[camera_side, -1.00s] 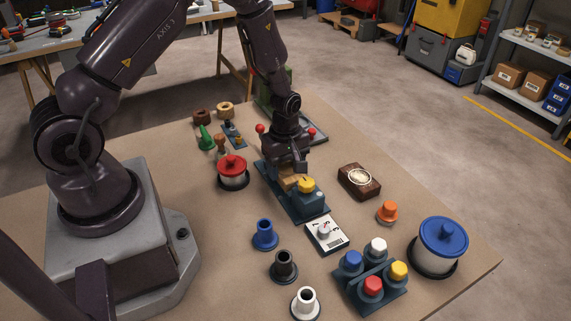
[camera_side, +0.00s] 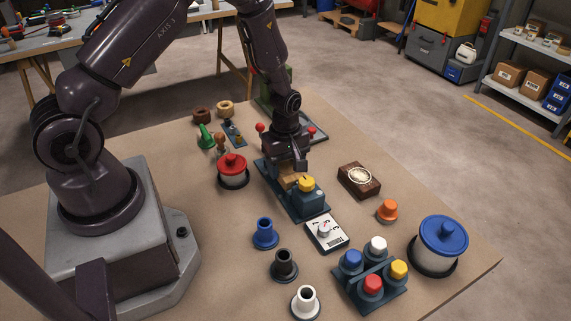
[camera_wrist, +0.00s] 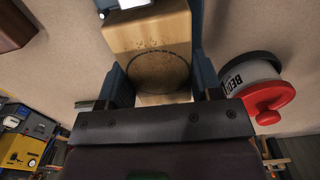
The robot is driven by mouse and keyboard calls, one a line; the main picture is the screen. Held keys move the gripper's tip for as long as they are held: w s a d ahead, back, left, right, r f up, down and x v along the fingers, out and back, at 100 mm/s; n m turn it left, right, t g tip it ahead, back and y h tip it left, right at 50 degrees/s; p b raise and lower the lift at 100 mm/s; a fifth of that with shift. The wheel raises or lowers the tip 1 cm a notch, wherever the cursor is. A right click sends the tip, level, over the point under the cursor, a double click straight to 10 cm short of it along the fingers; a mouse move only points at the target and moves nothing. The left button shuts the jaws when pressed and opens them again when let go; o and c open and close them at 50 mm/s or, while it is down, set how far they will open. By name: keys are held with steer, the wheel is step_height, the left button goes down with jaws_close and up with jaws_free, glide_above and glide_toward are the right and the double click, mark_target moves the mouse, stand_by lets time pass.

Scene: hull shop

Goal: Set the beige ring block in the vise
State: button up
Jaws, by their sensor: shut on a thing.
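The beige ring block (camera_wrist: 158,62) is a pale wooden block with a dark ring marked on its face. In the wrist view it lies between my two fingers, and my gripper (camera_wrist: 161,92) is shut on it. In the side view the block (camera_side: 291,182) shows under my gripper (camera_side: 288,167), at the vise and close behind its yellow knob (camera_side: 306,184). The vise (camera_side: 305,207) is a long dark blue body on the table. My fingers hide part of the block, so I cannot tell whether it is fully seated.
A red-lidded pot (camera_side: 233,170) stands left of the vise, and a brown block with a round dial (camera_side: 359,180) to its right. A white card with a knob (camera_side: 326,232) lies in front. Blue, black and white pegs stand nearer the front. A blue-lidded pot (camera_side: 438,246) is at right.

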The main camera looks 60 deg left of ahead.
mark_target(286, 165)
steer(key=shift+f, duration=0.6)
steer(key=o, duration=0.7)
steer(key=shift+r, duration=0.1)
steer(key=shift+r, duration=5.4)
